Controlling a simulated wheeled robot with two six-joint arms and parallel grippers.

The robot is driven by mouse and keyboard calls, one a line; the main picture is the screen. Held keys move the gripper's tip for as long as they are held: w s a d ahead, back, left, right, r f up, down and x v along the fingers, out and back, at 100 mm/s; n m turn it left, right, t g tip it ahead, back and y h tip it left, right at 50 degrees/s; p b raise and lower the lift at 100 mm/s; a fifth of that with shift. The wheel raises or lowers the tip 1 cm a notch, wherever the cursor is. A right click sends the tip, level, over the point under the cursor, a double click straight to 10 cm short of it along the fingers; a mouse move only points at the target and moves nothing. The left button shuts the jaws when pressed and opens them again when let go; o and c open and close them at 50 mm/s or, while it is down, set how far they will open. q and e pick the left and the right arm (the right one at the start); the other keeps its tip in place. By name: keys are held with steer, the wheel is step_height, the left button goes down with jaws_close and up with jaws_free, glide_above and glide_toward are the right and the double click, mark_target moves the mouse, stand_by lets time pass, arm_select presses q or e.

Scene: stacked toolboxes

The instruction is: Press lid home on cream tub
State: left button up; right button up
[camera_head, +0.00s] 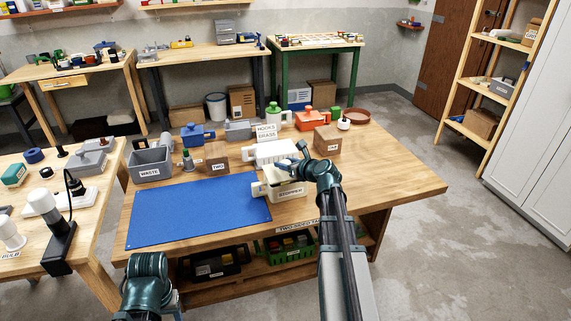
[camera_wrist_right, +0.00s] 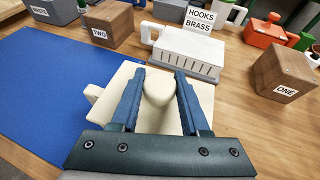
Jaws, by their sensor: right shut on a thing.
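The cream tub (camera_head: 291,191), labelled STOPPER, stands at the right edge of the blue mat, with a handle on its left. Its cream lid (camera_wrist_right: 113,92) lies over the top, with a rounded knob in the middle. My right gripper (camera_head: 290,165) comes down over the tub from the right. In the right wrist view, the fingers of my right gripper (camera_wrist_right: 158,88) are shut on the knob, one on each side. I cannot tell whether the lid sits fully down, as the arm and fingers hide part of the rim. My left arm shows at the bottom left, its fingers out of view.
The blue mat (camera_head: 190,212) is bare. Behind the tub stand a white box (camera_head: 275,152) with a HOOKS BRASS sign (camera_head: 266,132), block TWO (camera_head: 217,163), block ONE (camera_head: 327,139) and the grey WASTE bin (camera_head: 150,166). The tabletop on the right is clear.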

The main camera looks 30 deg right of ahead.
steer(key=shift+f+b, duration=0.85)
stand_by(0.9)
steer(key=o, duration=1.2)
steer(key=a+p+v, duration=0.1)
steer(key=p+v, duration=0.4)
steer(key=v, duration=0.8)
steer(key=shift+s+d, duration=0.45)
steer(key=shift+d, duration=0.05)
steer(key=shift+r, duration=0.1)
